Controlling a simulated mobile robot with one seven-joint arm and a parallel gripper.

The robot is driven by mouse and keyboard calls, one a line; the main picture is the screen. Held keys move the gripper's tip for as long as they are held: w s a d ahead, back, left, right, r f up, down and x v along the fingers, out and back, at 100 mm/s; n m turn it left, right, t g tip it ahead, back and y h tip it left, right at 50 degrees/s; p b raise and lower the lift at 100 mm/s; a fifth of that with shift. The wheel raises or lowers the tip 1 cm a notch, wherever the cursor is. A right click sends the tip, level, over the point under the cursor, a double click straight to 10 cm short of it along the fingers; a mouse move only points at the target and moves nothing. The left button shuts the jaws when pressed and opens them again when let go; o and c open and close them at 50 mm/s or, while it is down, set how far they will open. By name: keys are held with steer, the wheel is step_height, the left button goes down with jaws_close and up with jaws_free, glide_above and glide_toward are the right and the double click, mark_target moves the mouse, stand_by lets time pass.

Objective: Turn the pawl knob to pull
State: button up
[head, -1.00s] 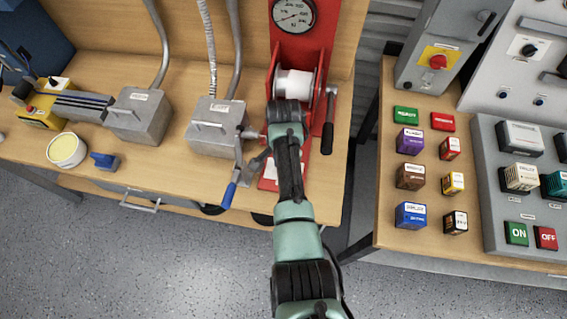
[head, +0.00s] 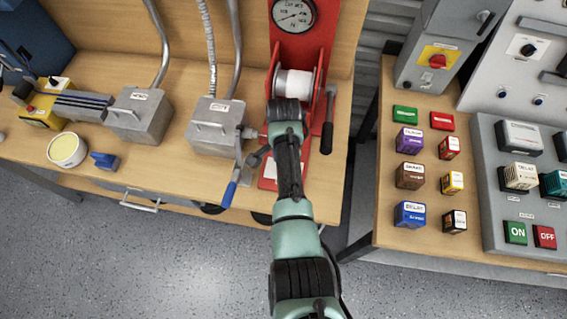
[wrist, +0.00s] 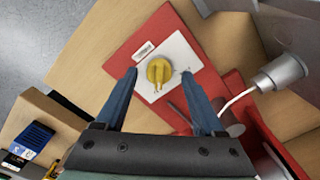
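The yellow pawl knob (wrist: 158,72) sits on a white plate (wrist: 183,60) on the red base of the winch, in the wrist view. A raised grip bar crosses the knob. My gripper (wrist: 158,75) is open, its two blue fingers to the left and right of the knob in the picture. Nothing is between the fingers but the knob below or between them; I cannot tell the depth or whether they touch it. In the head view my arm hides the knob and the gripper. The red winch (head: 312,45) carries a white spool (head: 294,83).
A crank with a black handle (head: 327,138) hangs right of the spool. A blue-handled lever (head: 230,192) stands left of my arm. A white line and a grey cylinder (wrist: 280,72) are right of the knob. Several small boxes cover the right table (head: 385,225).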

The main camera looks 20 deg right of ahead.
steer(key=shift+a, duration=0.1)
step_height(320, 180, up, 13)
stand_by(0.7)
stand_by(0.4)
